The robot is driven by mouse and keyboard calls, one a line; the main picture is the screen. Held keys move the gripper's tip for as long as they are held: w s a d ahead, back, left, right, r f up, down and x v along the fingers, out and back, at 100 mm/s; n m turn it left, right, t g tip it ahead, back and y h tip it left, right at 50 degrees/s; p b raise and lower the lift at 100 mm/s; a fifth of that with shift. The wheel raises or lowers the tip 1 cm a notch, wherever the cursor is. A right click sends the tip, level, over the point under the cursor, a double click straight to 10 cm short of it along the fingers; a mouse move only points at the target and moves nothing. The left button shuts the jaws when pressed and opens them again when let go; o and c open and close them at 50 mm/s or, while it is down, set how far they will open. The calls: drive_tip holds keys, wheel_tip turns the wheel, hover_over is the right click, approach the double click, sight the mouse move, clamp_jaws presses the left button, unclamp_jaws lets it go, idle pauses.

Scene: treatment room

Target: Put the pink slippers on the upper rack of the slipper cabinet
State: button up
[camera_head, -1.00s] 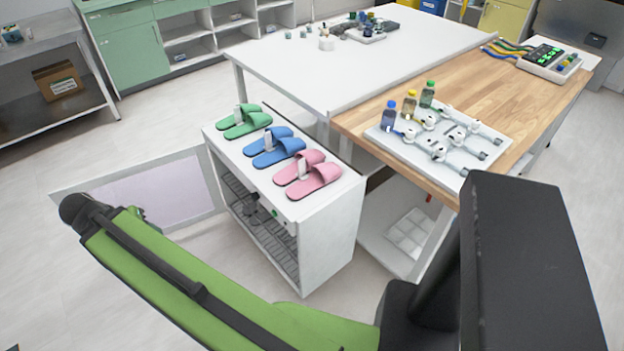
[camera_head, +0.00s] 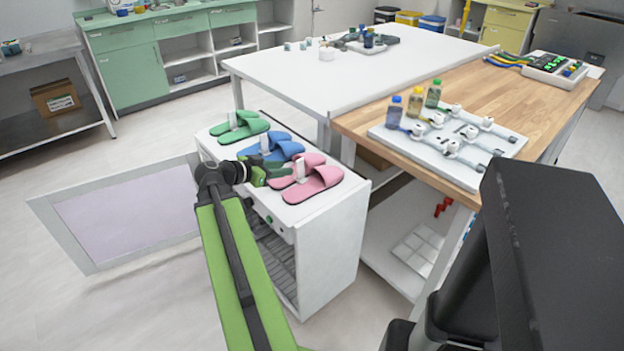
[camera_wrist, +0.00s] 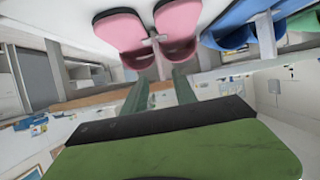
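The pink slippers (camera_head: 312,182) lie side by side on top of the white slipper cabinet (camera_head: 335,225), joined by a small white piece between them. They also show at the top of the wrist view (camera_wrist: 148,30). My gripper (camera_head: 277,178) is at the near edge of the cabinet top, just left of the pink slippers. In the wrist view, its two fingers (camera_wrist: 160,76) are apart and point toward the white piece. Nothing is clearly held between them. The cabinet door (camera_head: 125,215) stands open to the left. Wire racks show inside, partly hidden by my arm.
Blue slippers (camera_head: 272,148) and green slippers (camera_head: 240,126) sit beside the pink pair on the cabinet top. A wooden-topped table (camera_head: 372,134) with a white board of bottles and fittings (camera_head: 440,160) stands at the right. A white table (camera_head: 350,85) is behind.

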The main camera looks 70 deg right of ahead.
sight(297, 168)
drive_tip(key=shift+x, duration=1.45)
drive_tip(key=b+x, duration=0.1)
drive_tip(key=x, duration=0.1)
drive_tip(key=b+x, duration=0.1)
drive_tip(key=x, duration=0.1)
drive_tip(key=shift+s+d+f+b, duration=0.15)
drive_tip(key=shift+f+b, duration=0.15)
drive_tip(key=shift+f, duration=0.05)
drive_tip(key=shift+s+d, duration=0.2)
drive_tip(key=shift+d, duration=0.1)
drive_tip(key=shift+r, duration=0.1)
clamp_jaws()
drive_tip(key=shift+a, duration=0.1)
